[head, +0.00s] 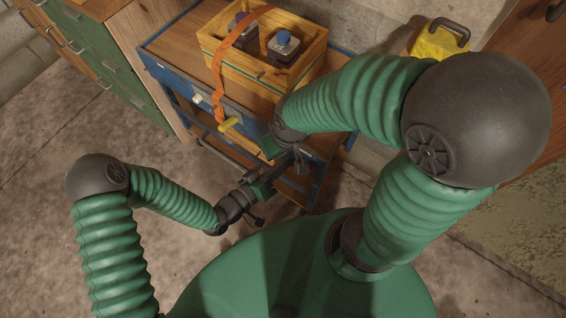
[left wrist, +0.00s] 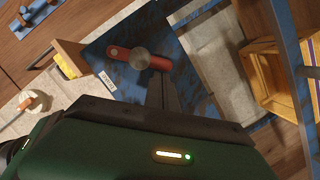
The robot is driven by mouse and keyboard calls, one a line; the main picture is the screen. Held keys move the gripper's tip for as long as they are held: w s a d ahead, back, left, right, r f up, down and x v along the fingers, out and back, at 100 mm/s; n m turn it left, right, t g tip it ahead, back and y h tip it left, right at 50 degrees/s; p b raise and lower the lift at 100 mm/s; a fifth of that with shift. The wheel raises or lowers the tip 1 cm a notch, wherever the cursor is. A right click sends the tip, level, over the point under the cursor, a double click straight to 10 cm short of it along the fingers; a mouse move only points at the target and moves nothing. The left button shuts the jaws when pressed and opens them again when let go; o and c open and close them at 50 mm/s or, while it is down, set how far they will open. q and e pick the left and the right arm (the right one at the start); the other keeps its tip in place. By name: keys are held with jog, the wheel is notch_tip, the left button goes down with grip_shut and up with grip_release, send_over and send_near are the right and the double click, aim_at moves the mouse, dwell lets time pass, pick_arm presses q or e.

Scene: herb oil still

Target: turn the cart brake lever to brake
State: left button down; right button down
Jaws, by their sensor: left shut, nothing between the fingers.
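The lever (left wrist: 122,55) is a red bar with a round grey knob at its middle, on a scuffed blue panel (left wrist: 195,90) of the cart in the left wrist view. My left gripper's shut, empty fingers (left wrist: 163,92) point at the lever, close below the knob; I cannot tell whether they touch it. In the head view my left gripper (head: 284,164) is low at the near side of the blue cart (head: 168,72), and the lever is hidden there.
Green drawers (head: 92,62) stand left and a yellow container (head: 437,42) is at the back right. The floor (head: 60,135) at left is clear.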

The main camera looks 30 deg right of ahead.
pick_arm(q)
jog(key=shift+f, duration=0.1)
jog(key=f+n+b, duration=0.1)
jog(key=n, duration=0.1)
jog(key=s+f+n+h+b, duration=0.1)
jog(key=n, duration=0.1)
jog(key=f+n+g+h+b, duration=0.1)
jog(key=n+b, duration=0.1)
jog(key=n, duration=0.1)
jog(key=shift+s+d, duration=0.15)
jog(key=shift+d, duration=0.1)
jog(key=shift+s, duration=0.1)
dwell(0.3)
jog(key=shift+d, duration=0.1)
dwell(0.4)
